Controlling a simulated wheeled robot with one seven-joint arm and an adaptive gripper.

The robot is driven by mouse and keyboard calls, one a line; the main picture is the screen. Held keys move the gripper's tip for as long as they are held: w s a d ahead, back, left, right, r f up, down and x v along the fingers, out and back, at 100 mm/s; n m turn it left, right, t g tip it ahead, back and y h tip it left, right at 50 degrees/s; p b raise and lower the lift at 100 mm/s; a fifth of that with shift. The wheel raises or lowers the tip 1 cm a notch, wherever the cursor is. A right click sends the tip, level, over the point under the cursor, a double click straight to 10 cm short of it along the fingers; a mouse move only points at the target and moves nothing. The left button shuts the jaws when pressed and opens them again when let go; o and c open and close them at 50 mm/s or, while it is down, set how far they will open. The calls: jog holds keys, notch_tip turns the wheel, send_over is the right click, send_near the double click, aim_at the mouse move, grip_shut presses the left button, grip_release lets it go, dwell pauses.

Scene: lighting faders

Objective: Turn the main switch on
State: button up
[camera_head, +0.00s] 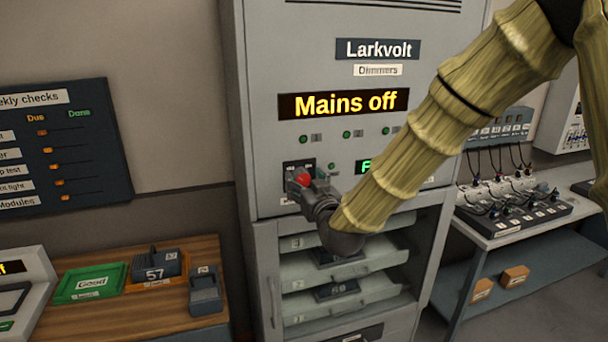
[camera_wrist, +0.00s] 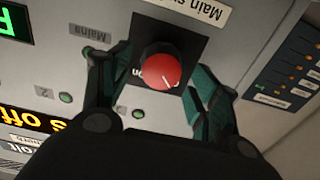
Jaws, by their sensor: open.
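The main switch is a round red knob (camera_head: 302,178) on a black plate on the front of the grey dimmer cabinet (camera_head: 258,120). In the wrist view, which is turned upside down, the knob (camera_wrist: 160,66) has a white pointer line toward its lower right. My gripper (camera_head: 305,187) is at the knob. In the wrist view its two teal-lined fingers (camera_wrist: 158,78) stand open, one on each side of the knob. Gaps show between the fingers and the knob. The cabinet display (camera_head: 345,104) reads "Mains off".
Below the switch is an open bay with shelves of modules (camera_head: 335,262). A wooden bench (camera_head: 130,310) with a green "Good" tray (camera_head: 90,284) stands left. A table with a fader desk (camera_head: 515,212) stands right. A "Weekly checks" board (camera_head: 65,140) hangs on the wall.

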jog(key=shift+x, duration=0.8)
jog(key=c, duration=1)
